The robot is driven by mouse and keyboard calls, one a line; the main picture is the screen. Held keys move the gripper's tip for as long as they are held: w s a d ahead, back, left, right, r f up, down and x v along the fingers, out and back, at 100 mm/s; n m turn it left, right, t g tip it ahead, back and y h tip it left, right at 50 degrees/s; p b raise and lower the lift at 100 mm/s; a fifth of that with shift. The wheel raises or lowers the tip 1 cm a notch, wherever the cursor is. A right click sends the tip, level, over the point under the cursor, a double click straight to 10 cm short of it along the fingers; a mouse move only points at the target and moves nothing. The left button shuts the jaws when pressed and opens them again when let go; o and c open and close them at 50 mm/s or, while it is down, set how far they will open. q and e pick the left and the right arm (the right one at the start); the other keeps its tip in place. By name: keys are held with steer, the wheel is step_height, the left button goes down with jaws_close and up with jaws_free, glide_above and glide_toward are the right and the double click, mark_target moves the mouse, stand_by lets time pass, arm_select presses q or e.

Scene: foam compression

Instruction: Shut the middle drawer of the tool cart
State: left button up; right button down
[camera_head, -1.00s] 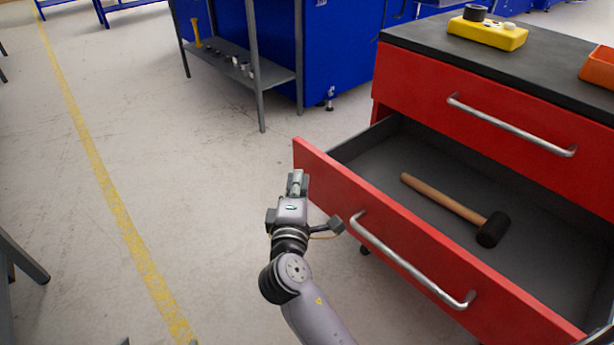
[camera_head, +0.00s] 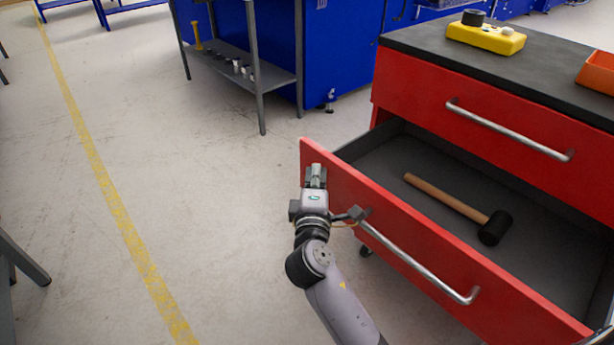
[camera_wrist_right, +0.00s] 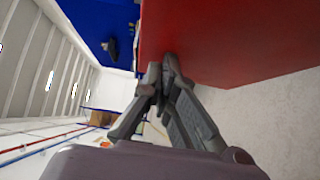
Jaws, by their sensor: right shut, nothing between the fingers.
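The red tool cart (camera_head: 397,95) stands at the right, and its middle drawer (camera_head: 432,262) is pulled out. The drawer has a red front with a silver bar handle (camera_head: 420,262). A mallet (camera_head: 447,200) with a wooden shaft and black head lies inside. My right gripper (camera_head: 316,172) is shut and empty, in front of the left end of the drawer front. In the right wrist view, its fingertips (camera_wrist_right: 168,68) are close to the red drawer front (camera_wrist_right: 235,40); I cannot tell whether they touch. My left gripper is out of view.
A yellow control box (camera_head: 487,38) and an orange bin (camera_head: 598,70) sit on the cart's dark top.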

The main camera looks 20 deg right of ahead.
mark_target(337, 161)
steer(key=d, duration=0.2)
steer(key=w+d+p, duration=0.1)
steer(key=d, duration=0.1)
steer(key=w+d, duration=0.1)
steer(key=shift+w+d+r+p, duration=0.15)
steer(key=shift+d+r+p, duration=0.1)
steer(key=shift+d+p, duration=0.15)
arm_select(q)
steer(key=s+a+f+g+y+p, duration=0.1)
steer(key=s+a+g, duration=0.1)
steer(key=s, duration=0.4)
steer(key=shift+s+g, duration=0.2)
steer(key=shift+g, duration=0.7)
arm_select(e)
steer(key=w+d, duration=0.3)
steer(key=d, duration=0.6)
steer(key=w+d, duration=0.4)
steer(key=d, duration=0.5)
steer(key=shift+w+d, duration=0.15)
steer(key=shift+w, duration=0.05)
